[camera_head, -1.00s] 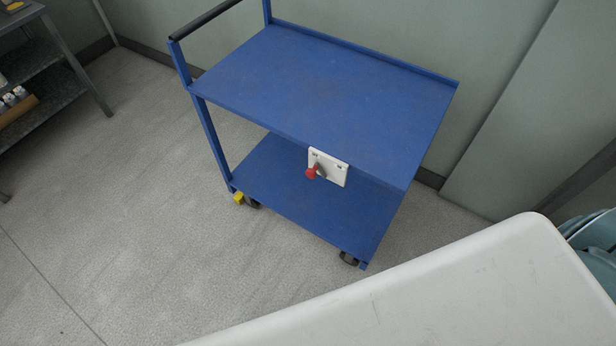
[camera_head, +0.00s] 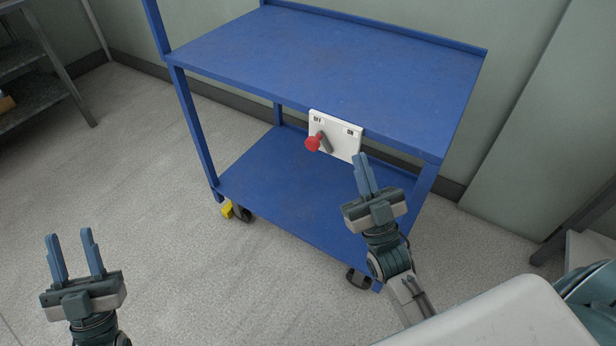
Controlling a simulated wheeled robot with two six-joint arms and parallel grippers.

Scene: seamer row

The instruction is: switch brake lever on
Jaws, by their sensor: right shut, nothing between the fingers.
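The brake lever (camera_head: 314,143) has a red knob on a short dark arm. It sits on a white plate (camera_head: 345,139) fixed to the front edge of the blue cart's top shelf (camera_head: 330,62). The knob points to the lower left from its pivot. My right gripper (camera_head: 363,160) is shut and empty, with its fingertips just right of and below the lever, near the plate's lower right corner; I cannot tell if it touches. My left gripper (camera_head: 70,238) is open and empty, low at the left over the floor, away from the cart.
The cart's lower shelf (camera_head: 270,180) is bare. A yellow piece (camera_head: 228,210) shows by its left front caster. A grey rack (camera_head: 36,95) stands at the far left. A white surface (camera_head: 490,318) fills the lower right. The floor left of the cart is clear.

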